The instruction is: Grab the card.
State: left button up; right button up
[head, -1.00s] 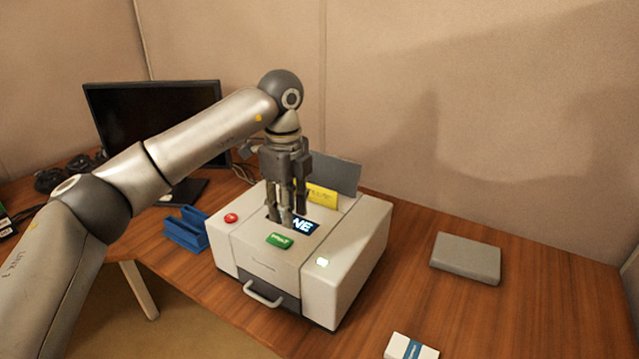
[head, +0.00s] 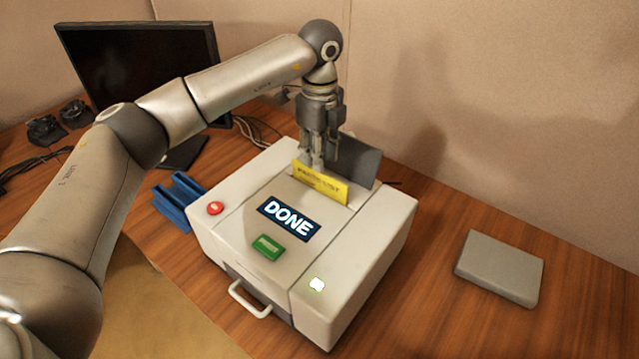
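A yellow card (head: 322,184) with dark print stands tilted at the back slot of a white printer (head: 245,216). The printer's screen (head: 289,218) reads DONE. My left gripper (head: 316,165) points down right at the card's upper left edge, overlapping it in the view. Its fingertips are partly hidden at the card, so I cannot tell whether they touch or grip it. My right gripper is not in view.
The printer has a green button (head: 268,247), a red button (head: 215,208) and a front handle (head: 249,300). A dark grey panel (head: 357,164) rises behind the card. A blue holder (head: 178,201) stands left, a grey flat box (head: 499,267) right.

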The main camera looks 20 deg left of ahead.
aim_at(330, 188)
pick_arm(q)
jog(key=shift+w+f, duration=0.1)
jog(key=shift+f, duration=0.65)
notch_tip(330, 188, down, 4)
jog(key=shift+a+f+p, duration=0.15)
jog(key=shift+f+p, duration=0.05)
jog(key=shift+p, duration=0.85)
jog(key=shift+f, duration=0.2)
grip_shut()
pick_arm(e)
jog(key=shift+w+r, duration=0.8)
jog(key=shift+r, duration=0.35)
